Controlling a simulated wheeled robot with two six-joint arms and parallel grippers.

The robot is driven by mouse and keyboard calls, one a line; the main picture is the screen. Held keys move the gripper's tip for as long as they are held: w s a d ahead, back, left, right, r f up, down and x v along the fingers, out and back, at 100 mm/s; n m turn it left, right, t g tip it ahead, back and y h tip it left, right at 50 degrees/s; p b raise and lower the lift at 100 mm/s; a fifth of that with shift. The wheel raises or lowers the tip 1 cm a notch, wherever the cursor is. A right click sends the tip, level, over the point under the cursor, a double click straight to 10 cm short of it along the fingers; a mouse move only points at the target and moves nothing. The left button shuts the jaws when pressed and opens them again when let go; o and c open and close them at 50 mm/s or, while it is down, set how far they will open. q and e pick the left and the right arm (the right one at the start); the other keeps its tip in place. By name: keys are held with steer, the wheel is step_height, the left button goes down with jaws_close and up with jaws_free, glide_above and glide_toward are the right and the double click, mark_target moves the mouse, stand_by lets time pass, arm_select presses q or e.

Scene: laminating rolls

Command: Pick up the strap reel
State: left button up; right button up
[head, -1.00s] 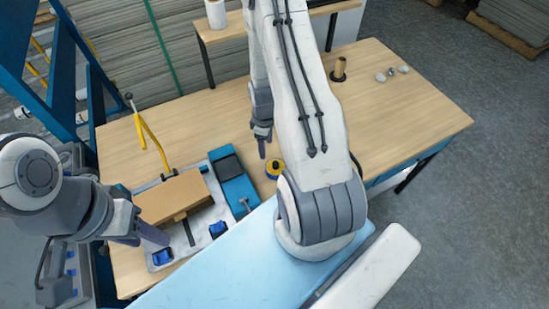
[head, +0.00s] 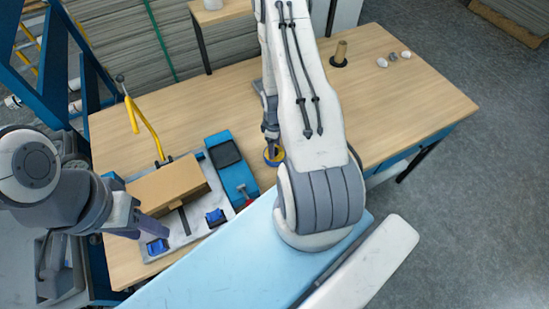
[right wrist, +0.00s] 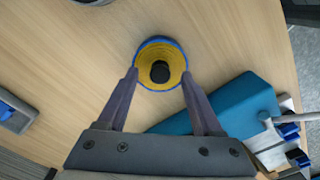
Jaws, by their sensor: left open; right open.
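The strap reel (head: 274,156) is a small yellow roll with a blue rim, lying on the wooden table just right of the blue tool. In the right wrist view the reel (right wrist: 152,53) shows yellow windings, a dark centre and a blue edge. My right gripper (right wrist: 160,78) is open, with one finger at each side of the reel's near part. I cannot tell whether the fingers touch it. In the head view my right gripper (head: 270,143) is partly hidden by my arm, right over the reel. My left gripper (head: 150,226) is open beside the cardboard box and holds nothing I can see.
The cardboard box (head: 167,185) sits on a light board with blue clamps (head: 215,217). The blue tool (head: 232,168) stands close left of the reel. A yellow lever (head: 145,128) rises behind the box. A brown core on a dark base (head: 340,54) stands farther back.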

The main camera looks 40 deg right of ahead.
steer(key=shift+f, duration=0.75)
steer(key=shift+r, duration=0.1)
steer(key=shift+c, duration=0.3)
jaws_close()
